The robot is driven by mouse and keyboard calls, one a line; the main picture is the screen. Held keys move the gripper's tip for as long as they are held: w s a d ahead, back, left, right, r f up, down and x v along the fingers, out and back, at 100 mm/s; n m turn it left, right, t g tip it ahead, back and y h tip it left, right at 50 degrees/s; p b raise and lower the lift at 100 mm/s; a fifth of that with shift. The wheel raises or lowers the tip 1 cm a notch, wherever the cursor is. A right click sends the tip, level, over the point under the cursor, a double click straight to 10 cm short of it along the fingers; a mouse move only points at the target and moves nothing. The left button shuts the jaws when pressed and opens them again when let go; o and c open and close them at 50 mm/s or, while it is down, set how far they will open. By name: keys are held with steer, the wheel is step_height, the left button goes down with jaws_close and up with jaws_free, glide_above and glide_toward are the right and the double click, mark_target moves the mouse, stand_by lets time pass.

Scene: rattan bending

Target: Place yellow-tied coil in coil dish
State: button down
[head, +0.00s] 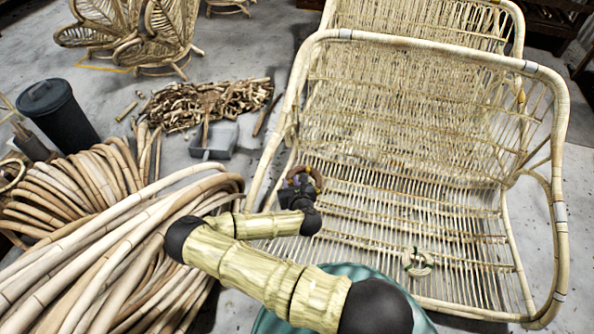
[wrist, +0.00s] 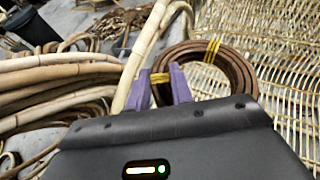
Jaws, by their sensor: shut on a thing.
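The yellow-tied coil (wrist: 237,62) is a brown ring of thin cane with yellow ties, seen large in the wrist view. My gripper (wrist: 160,86) has purple fingers shut on the coil at one yellow tie, on the ring's left side. In the head view, my gripper (head: 301,188) holds the coil (head: 311,173) over the left side of the rattan seat; the arm partly hides it. A small pale ring-shaped thing with dark green parts (head: 417,262) lies on the seat at lower right. I cannot make out a coil dish for certain in either view.
A large rattan bench frame (head: 559,210) fills the right side. Thick cane bundles (head: 90,265) lie at left. A black bin (head: 58,112), a grey tray (head: 222,140) and a heap of cane offcuts (head: 205,104) stand on the floor behind.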

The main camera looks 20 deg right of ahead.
steer(key=s+r+p, duration=0.3)
steer(key=r+p, duration=0.7)
steer(key=p, duration=0.2)
steer(key=s+r+p, duration=0.4)
steer(key=r+p, duration=0.6)
steer(key=p, duration=0.2)
steer(key=shift+s+a+r, duration=0.2)
steer(key=shift+a, duration=0.05)
